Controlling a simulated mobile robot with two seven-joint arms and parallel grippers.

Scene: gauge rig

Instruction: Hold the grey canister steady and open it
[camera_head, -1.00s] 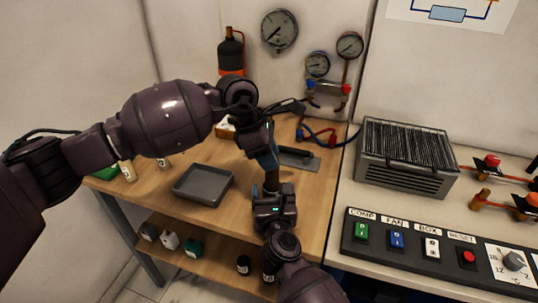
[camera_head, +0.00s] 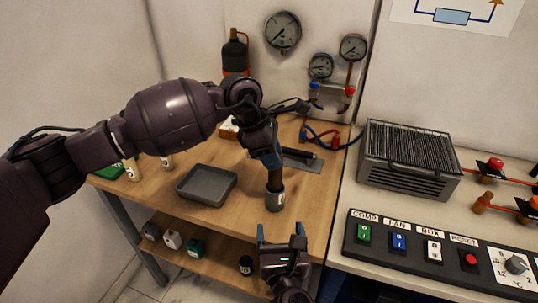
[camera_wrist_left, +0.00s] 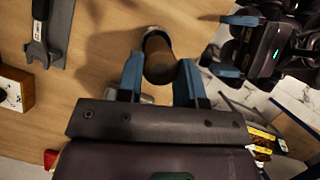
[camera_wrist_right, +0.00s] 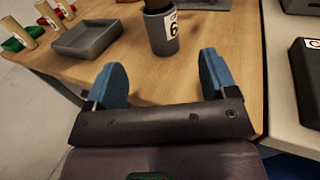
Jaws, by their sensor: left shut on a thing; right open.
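The grey canister (camera_head: 275,200) stands upright on the wooden bench, with a brown cylindrical upper part (camera_head: 274,178) rising from it. A white label marked 6 shows on its grey part in the right wrist view (camera_wrist_right: 162,38). My left gripper (camera_head: 268,158) is shut on the brown upper part from above; its blue fingers flank that part in the left wrist view (camera_wrist_left: 159,78). My right gripper (camera_head: 282,236) is open and empty, in front of the canister and apart from it. The canister's top end is hidden by my left gripper.
A grey tray (camera_head: 207,186) lies left of the canister. A wrench (camera_wrist_left: 40,45) on a grey mat lies behind it. Several small containers stand on the shelf below. A switch panel (camera_head: 440,250) and grilled box (camera_head: 405,160) occupy the right-hand counter.

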